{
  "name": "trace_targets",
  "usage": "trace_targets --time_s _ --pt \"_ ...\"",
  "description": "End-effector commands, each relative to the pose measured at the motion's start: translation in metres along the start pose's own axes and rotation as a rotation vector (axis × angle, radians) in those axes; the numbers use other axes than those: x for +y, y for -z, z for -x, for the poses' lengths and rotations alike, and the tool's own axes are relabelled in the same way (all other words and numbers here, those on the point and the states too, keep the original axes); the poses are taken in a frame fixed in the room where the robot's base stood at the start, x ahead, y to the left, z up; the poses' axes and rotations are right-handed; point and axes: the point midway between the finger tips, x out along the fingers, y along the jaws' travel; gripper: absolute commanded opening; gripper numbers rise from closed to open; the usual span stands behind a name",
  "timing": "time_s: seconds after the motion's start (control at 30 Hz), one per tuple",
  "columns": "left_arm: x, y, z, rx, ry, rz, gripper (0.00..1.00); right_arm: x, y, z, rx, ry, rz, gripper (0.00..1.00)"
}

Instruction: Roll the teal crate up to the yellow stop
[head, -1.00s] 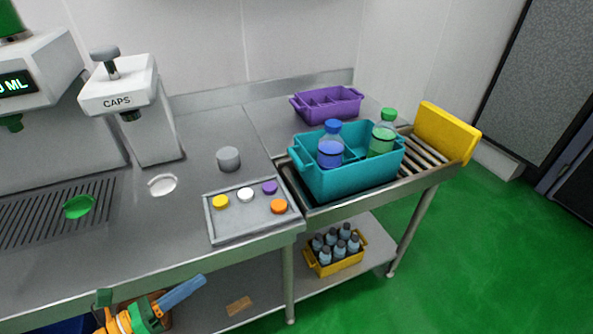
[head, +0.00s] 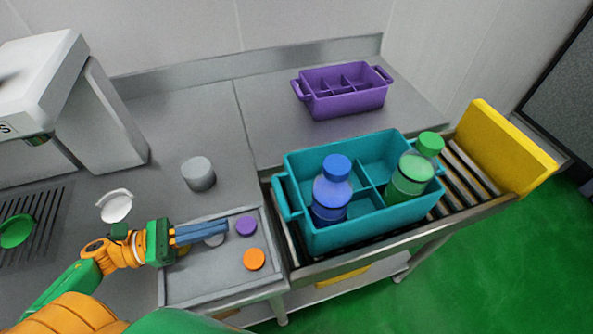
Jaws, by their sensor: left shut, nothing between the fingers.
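The teal crate (head: 345,233) sits on the roller track (head: 465,176) at the right end of the counter. It holds a blue-capped bottle (head: 332,190) in its front left compartment and a green-capped bottle (head: 411,172) at its right side. The yellow stop (head: 505,150) stands upright at the far right end of the rollers, with bare rollers between it and the crate. My left gripper (head: 226,232) is shut and empty over the cap tray, left of the crate and apart from it. My right gripper is not in view.
The grey cap tray (head: 215,289) holds a purple cap (head: 246,225), an orange cap (head: 254,259) and others partly hidden by my gripper. A grey cylinder (head: 198,174) stands behind it. A purple crate (head: 345,101) stands on the back counter. A capping machine is at left.

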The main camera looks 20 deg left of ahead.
Motion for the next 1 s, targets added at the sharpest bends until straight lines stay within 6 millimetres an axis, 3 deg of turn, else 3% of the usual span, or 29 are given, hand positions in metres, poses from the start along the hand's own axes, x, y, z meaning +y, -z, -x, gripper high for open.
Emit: trace_targets --time_s 0.23,0.7,1.0 --pt "0.0 -0.004 -0.017 -0.004 0.001 0.0 0.0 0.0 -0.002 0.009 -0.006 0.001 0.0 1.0" --pt "0.0 -0.005 -0.117 -0.004 -0.001 0.002 0.0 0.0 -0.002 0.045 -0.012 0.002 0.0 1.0" --pt "0.0 0.0 -0.14 0.001 -0.001 0.0 0.0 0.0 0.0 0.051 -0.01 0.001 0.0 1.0"
